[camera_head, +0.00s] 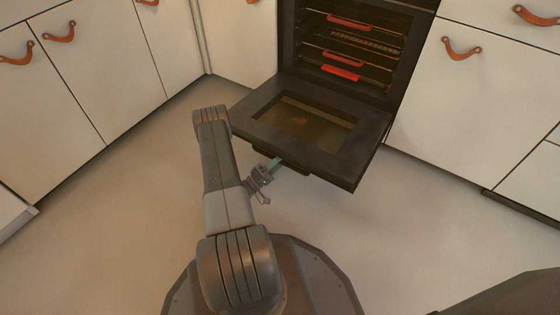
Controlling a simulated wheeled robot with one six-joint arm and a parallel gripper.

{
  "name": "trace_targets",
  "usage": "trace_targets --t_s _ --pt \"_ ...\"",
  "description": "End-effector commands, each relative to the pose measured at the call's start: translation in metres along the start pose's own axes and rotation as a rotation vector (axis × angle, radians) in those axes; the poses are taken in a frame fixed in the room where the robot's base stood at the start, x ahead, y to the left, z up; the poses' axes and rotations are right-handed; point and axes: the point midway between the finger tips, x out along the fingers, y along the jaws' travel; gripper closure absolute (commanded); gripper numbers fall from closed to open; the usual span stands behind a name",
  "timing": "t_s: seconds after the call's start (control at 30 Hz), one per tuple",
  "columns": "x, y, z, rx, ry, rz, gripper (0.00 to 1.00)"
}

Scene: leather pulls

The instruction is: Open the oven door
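The oven (398,45) is built into the cabinets at the upper middle. Its dark door (345,167) is folded down, roughly level, with a brownish glass window facing up. The oven's inside shows wire racks and red-orange strips. My gripper (275,164) is at the door's front left edge, partly under it. A greenish piece shows at its tip. The fingers are too small and partly hidden, so I cannot tell whether they are open, shut or touching the door.
White cabinets with leather pulls (460,49) stand on both sides of the oven. The floor (400,235) is clear to the right of my arm and in front of the door. A cabinet corner (14,212) juts in at the left edge.

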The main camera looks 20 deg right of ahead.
Motion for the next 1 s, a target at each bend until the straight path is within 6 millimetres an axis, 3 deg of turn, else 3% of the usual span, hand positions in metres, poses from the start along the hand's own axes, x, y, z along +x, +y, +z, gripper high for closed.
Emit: trace_targets --t_s 0.53,0.7,1.0 --pt "-0.111 0.001 -0.001 0.002 0.005 -0.001 0.62" --pt "-0.127 0.001 -0.001 0.001 0.003 0.000 0.62" --pt "-0.131 0.000 0.000 0.000 0.001 0.000 0.62"
